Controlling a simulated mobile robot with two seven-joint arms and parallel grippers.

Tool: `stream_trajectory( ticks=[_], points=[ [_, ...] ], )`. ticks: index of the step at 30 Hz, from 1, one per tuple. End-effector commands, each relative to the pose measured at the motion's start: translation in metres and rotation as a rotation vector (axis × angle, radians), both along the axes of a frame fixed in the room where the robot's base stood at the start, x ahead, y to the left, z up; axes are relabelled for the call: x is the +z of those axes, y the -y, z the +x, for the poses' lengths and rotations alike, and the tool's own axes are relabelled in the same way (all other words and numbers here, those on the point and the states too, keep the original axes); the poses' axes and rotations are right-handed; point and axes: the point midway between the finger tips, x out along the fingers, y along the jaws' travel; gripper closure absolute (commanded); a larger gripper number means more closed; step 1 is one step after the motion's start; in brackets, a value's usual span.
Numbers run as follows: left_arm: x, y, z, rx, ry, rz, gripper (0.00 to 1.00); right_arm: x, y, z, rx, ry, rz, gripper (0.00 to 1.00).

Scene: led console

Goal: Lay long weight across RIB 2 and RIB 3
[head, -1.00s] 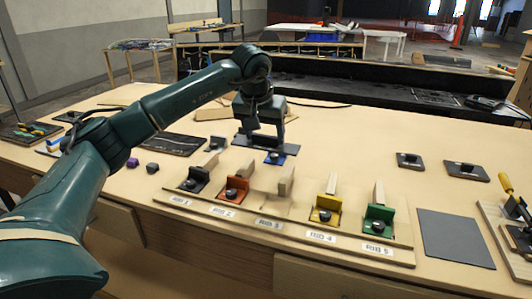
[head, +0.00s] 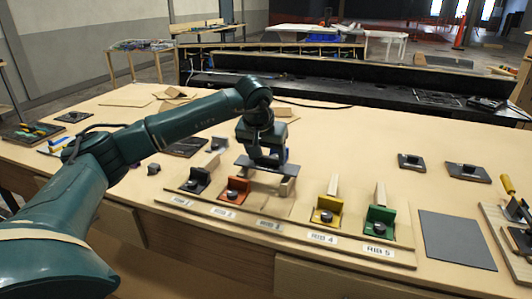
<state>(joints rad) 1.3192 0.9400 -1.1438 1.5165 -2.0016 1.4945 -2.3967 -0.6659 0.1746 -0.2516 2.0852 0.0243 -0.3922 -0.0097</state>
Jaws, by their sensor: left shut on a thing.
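My left gripper (head: 266,163) is shut on a long, flat dark grey weight (head: 245,166). It holds the weight roughly level, running left to right, over the rear part of the rib board (head: 160,200). The orange block with a black knob (head: 234,190) stands at RIB 2, just below and left of the weight. At RIB 3, the wooden rib (head: 287,188) shows below the weight's right part, with no coloured block visible there. I cannot tell whether the weight touches the ribs. My right gripper is not in view.
A black block (head: 195,181) stands at RIB 1, a yellow one (head: 326,209) at RIB 4 and a green one (head: 379,219) at RIB 5. A dark grey mat (head: 456,239) lies to the right.

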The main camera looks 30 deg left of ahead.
Motion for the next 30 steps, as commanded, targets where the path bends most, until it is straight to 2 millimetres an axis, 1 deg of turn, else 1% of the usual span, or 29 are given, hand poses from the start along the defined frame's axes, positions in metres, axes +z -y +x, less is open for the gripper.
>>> stream_trajectory(
  ticks=[7,8,15,23,26,27,29,30],
  points=[
    [-0.003,0.000,0.000,0.001,0.004,0.000,0.75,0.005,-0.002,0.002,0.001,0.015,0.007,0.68],
    [-0.005,0.000,0.000,0.000,0.000,0.000,0.35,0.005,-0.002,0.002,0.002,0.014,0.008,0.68],
    [-0.004,0.000,0.000,0.000,0.000,0.000,0.15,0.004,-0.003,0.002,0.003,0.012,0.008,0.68],
    [-0.003,0.000,0.000,0.000,0.001,0.000,0.15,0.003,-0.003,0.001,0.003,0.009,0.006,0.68],
    [0.006,0.000,0.000,0.001,0.002,-0.001,0.15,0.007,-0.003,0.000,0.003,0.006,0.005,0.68],
    [0.012,0.000,0.001,0.000,0.003,-0.001,0.15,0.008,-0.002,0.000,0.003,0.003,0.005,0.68],
    [0.018,0.001,-0.003,-0.001,0.005,-0.002,0.15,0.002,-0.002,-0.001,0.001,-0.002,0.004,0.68],
    [0.026,0.002,-0.006,-0.001,0.006,-0.001,0.15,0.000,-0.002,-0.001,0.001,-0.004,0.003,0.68]
  ],
)
